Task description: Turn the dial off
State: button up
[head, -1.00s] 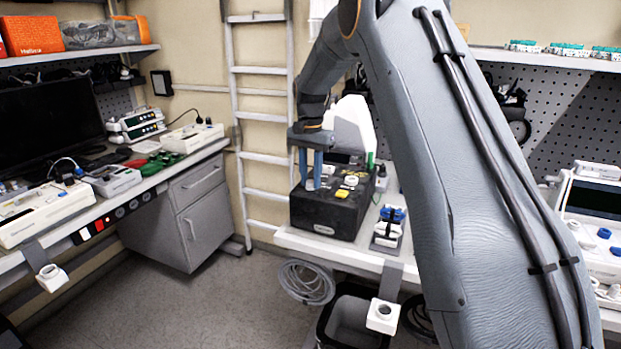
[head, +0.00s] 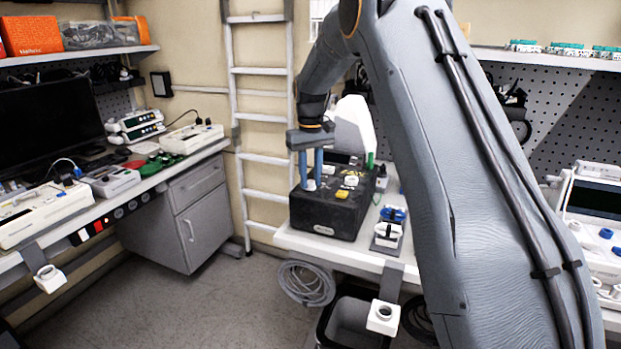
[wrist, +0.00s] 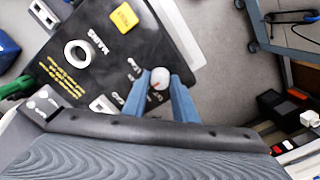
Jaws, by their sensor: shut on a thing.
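The dial (wrist: 159,78) is a small pale round knob with a red mark, on the top panel of a black box (head: 322,217), near the panel's edge. The panel also shows in the wrist view (wrist: 95,85). My gripper (wrist: 160,86) has its two blue fingers on either side of the dial, shut on it. In the head view my gripper (head: 310,178) reaches down onto the left part of the box top, and the fingers mostly hide the dial. Which label the red mark points to I cannot tell.
On the same panel are a yellow button (wrist: 124,17) and a white ring-shaped part (wrist: 68,52). The box stands on a white bench (head: 290,238), with a blue-and-white device (head: 388,229) to its right. A ladder (head: 262,122) is behind on the left.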

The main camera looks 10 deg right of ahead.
aim_at(311, 182)
jog(key=n, duration=0.6)
jog(key=shift+w+r, duration=0.1)
jog(key=shift+r, duration=0.05)
jog(key=n, duration=0.7)
dwell(0.3)
jog(key=o, duration=1)
jog(key=shift+o, duration=0.2)
jog(key=shift+r+b, duration=1.25)
jog(key=shift+r, duration=2.6)
